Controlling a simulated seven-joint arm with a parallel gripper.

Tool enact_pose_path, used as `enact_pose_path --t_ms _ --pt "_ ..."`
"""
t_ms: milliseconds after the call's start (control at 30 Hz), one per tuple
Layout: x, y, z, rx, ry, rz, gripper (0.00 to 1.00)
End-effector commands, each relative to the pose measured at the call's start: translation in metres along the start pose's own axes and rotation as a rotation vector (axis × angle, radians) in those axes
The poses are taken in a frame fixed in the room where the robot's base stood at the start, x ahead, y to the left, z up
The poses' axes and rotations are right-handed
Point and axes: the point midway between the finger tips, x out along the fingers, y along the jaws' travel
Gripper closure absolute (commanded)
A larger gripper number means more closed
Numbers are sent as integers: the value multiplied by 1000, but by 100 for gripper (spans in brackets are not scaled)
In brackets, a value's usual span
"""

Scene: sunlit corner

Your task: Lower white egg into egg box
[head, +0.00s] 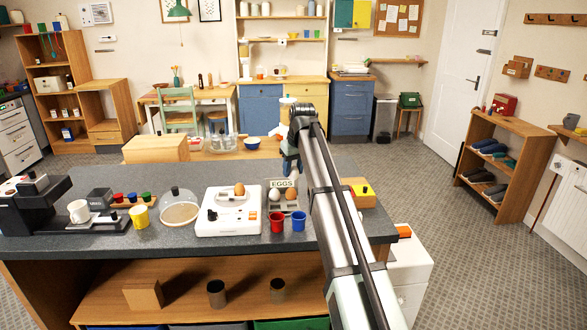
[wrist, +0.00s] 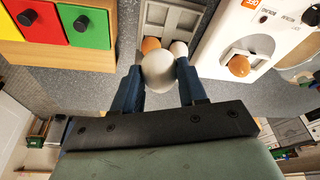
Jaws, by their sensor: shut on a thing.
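My gripper (wrist: 160,69) is shut on a white egg (wrist: 158,74), which sits between its two blue fingers in the wrist view. The front compartments look empty.
Red (head: 277,222) and blue (head: 298,220) cups stand in front. A wooden block with coloured panels (wrist: 55,35) is close on the other side.

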Motion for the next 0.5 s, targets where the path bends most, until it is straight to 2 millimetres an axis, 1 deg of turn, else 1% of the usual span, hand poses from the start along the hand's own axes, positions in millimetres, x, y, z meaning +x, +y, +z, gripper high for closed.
enact_pose_path --t_ms 500 --pt "18 0 5 0 1 0 70"
